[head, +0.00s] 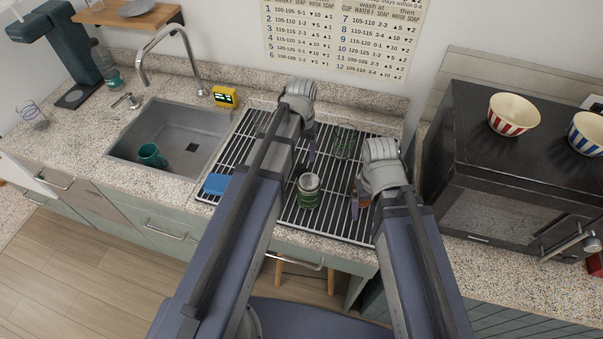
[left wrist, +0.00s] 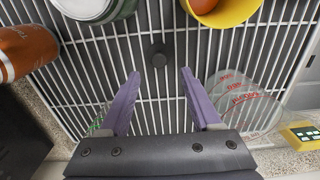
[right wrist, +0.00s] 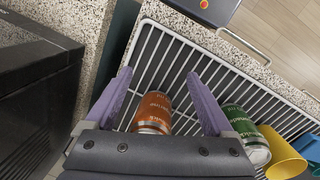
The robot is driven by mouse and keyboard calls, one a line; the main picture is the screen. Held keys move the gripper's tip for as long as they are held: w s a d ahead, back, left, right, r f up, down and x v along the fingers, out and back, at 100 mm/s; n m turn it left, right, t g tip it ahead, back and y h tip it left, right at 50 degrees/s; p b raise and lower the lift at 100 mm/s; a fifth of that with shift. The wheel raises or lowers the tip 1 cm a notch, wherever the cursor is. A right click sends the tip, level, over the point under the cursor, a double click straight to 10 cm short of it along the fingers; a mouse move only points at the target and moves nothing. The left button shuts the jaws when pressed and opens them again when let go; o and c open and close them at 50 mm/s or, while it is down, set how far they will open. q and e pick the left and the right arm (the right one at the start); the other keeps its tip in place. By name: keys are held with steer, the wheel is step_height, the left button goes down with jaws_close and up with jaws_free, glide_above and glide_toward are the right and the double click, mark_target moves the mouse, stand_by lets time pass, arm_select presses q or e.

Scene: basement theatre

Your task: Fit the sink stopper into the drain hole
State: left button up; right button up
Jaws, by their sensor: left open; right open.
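The sink stopper, a small dark knobbed piece (left wrist: 159,54), lies on the drying rack (head: 268,205) in the left wrist view. It sits just beyond and between my left fingertips (left wrist: 159,76). In the head view my own arm hides it. My left gripper (head: 310,150) is open and empty over the rack.
A teal cup (head: 152,155) lies in the sink. A yellow timer (head: 225,96) and faucet (head: 150,50) stand behind. A black microwave (head: 500,190) stands right.

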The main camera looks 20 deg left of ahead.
mark_target(302, 166)
arm_select(q)
steer(key=f+b, duration=0.5)
steer(key=shift+s+d+f, duration=0.1)
steer(key=shift+s+f, duration=0.05)
steer(key=shift+s, duration=0.05)
arm_select(e)
step_height(302, 166, down, 5)
steer(key=shift+f, duration=0.1)
arm_select(q)
jaws_close()
